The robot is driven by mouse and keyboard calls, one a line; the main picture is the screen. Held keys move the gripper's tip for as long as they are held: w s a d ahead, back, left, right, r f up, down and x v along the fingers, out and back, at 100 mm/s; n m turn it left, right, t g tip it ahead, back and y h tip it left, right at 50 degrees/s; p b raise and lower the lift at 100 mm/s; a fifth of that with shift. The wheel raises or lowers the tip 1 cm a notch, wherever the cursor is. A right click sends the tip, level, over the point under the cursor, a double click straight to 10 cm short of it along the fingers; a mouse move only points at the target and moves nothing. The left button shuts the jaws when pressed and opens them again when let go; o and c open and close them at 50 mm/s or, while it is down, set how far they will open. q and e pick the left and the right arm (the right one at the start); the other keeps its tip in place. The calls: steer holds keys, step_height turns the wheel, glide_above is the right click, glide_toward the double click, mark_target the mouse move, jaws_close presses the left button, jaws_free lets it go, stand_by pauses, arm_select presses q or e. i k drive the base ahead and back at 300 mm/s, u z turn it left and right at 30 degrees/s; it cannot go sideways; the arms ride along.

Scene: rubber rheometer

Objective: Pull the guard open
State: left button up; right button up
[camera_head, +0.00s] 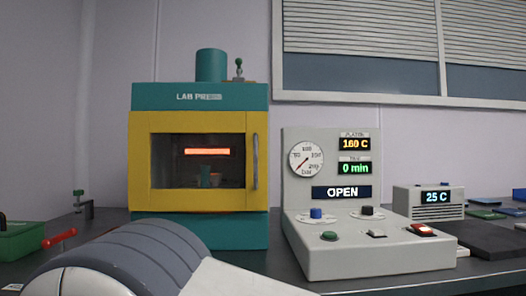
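The guard (230,121) is the yellow front panel of the teal lab press (200,97), with a dark window in its middle. It looks shut across the press front. Its vertical grey handle (255,161) runs along the right side. Through the window a glowing orange bar and dim teal parts show. Neither gripper is in view. A large grey and white rounded form fills the lower left and hides the table in front of the press.
A grey control console (380,256) stands right of the press, with a gauge, buttons and a display reading OPEN. A small 25 C unit (428,205) is farther right. A green bin (20,241) and a red-handled tool (60,238) are at left.

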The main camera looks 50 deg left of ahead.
mark_target(141, 197)
steer(key=k, duration=0.55)
steer(key=u, duration=0.85)
steer(key=i, duration=0.5)
steer(key=z, duration=0.05)
